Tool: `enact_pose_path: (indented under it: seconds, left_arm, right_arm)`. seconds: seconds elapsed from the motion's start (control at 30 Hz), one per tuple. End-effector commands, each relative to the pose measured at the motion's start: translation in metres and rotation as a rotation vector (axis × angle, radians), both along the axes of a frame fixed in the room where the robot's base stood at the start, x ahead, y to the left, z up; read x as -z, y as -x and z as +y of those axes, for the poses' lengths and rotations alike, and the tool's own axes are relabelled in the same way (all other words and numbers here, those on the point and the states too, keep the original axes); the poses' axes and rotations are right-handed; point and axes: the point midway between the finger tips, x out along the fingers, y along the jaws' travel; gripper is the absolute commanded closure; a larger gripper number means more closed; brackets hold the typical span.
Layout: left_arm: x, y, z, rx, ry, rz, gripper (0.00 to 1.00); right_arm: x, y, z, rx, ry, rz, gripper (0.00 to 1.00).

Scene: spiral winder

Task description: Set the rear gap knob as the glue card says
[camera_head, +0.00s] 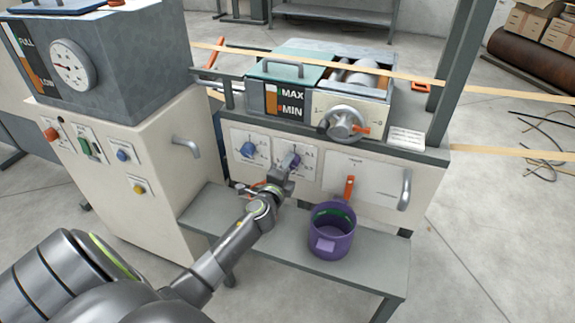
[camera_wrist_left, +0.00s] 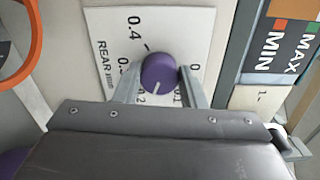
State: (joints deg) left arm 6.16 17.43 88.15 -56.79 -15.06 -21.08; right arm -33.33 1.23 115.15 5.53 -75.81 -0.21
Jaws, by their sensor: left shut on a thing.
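The purple rear gap knob (camera_head: 292,160) sits on a white dial plate on the machine's front panel. My left gripper (camera_head: 284,174) is shut on it. In the left wrist view the knob (camera_wrist_left: 158,71) lies between the two fingers. The dial plate (camera_wrist_left: 185,25) reads REAR mm, with numbers from 0 to 0.4, some partly hidden by the fingers. The knob's white pointer line points to the lower side, near 0.2; the exact reading is unclear. A small white card (camera_head: 407,138) lies on the machine's right ledge; its print is too small to read. My right gripper is not in view.
A blue knob (camera_head: 248,149) is left of the purple one. A purple pot (camera_head: 332,232) stands on the grey shelf (camera_head: 375,265), below an orange-handled valve (camera_head: 349,187). A handwheel (camera_head: 343,122) and a grey handle (camera_head: 405,190) stick out nearby. A control cabinet (camera_head: 150,140) stands left.

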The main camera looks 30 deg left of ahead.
Motion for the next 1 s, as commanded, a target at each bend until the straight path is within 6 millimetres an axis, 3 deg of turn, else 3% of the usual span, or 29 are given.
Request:
enact_pose_path:
  seconds: [0.33,0.9,0.93,1.0]
  left_arm:
    - [0.0002,0.0004,-0.0007,0.001,-0.144,0.037,0.86]
    - [0.001,0.0004,-0.0007,0.001,-0.173,0.044,0.86]
    - [0.001,0.0004,-0.0007,0.001,-0.173,0.044,0.61]
    - [0.0009,0.0004,-0.0006,0.001,-0.173,0.044,0.51]
  right_arm:
    - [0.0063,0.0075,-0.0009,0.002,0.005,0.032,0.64]
    - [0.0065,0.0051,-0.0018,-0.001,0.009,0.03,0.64]
    - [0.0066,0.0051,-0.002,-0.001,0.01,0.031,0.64]
    - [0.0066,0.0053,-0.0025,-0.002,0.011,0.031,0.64]
